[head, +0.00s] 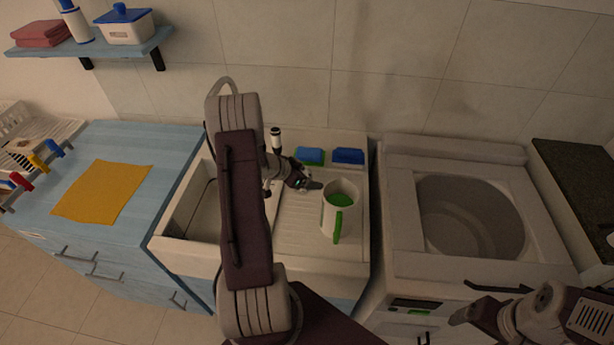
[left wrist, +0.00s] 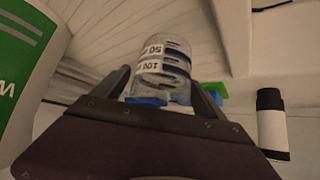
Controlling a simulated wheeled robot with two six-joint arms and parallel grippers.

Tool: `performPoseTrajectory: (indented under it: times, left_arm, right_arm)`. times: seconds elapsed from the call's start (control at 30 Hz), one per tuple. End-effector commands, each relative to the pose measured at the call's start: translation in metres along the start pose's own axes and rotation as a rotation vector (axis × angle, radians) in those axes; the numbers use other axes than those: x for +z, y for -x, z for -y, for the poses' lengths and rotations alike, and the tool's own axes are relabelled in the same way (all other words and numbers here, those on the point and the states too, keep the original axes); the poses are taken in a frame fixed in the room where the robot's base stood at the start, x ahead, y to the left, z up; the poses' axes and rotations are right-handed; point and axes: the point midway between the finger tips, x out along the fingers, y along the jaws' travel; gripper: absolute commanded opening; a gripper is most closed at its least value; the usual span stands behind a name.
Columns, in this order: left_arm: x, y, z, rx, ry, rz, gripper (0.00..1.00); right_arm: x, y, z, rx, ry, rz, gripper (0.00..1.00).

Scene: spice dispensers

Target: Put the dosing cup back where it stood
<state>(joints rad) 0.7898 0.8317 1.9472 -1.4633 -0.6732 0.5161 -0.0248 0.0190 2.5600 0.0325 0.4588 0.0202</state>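The dosing cup (left wrist: 160,68) is clear, with white 50 and 100 marks and blue at its lower end in the left wrist view. It sits between the two fingers of my left gripper (left wrist: 160,95), which look closed against its sides. In the head view my left gripper (head: 308,183) is low over the sink's ribbed drainer, left of the white jug. The clear cup cannot be made out there. Whether it touches the drainer is unclear. My right gripper (head: 470,303) is at the lower right, in front of the washer; its fingers are only partly visible.
The white jug (head: 331,220) with green handle stands close right of my left gripper; its side shows in the left wrist view (left wrist: 22,60). Green (head: 310,155) and blue (head: 347,156) sponges and a black-capped white bottle (left wrist: 272,125) are behind. An open-topped washer (head: 400,240) stands right.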

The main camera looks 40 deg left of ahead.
Motion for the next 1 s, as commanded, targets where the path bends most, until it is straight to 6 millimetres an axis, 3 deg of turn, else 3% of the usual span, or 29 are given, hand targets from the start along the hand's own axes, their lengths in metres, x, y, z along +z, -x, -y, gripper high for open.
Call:
performPoseTrajectory:
  times: [0.17, 0.6, 0.73, 1.0]
  left_arm:
    - [-0.003, 0.007, 0.001, -0.001, -0.001, 0.000, 0.82]
    - [-0.004, 0.109, 0.001, -0.004, 0.001, -0.001, 0.82]
    - [-0.003, 0.121, 0.000, -0.001, -0.001, 0.000, 0.82]
    - [-0.002, 0.122, 0.000, 0.000, 0.000, 0.000, 0.82]
  right_arm:
    - [0.000, 0.003, 0.000, 0.000, 0.000, 0.000, 0.80]
    - [-0.002, 0.024, 0.001, 0.000, 0.000, 0.000, 0.80]
    - [-0.003, 0.025, 0.001, 0.000, 0.000, 0.000, 0.80]
    - [-0.003, 0.025, 0.001, 0.000, 0.000, 0.000, 0.80]
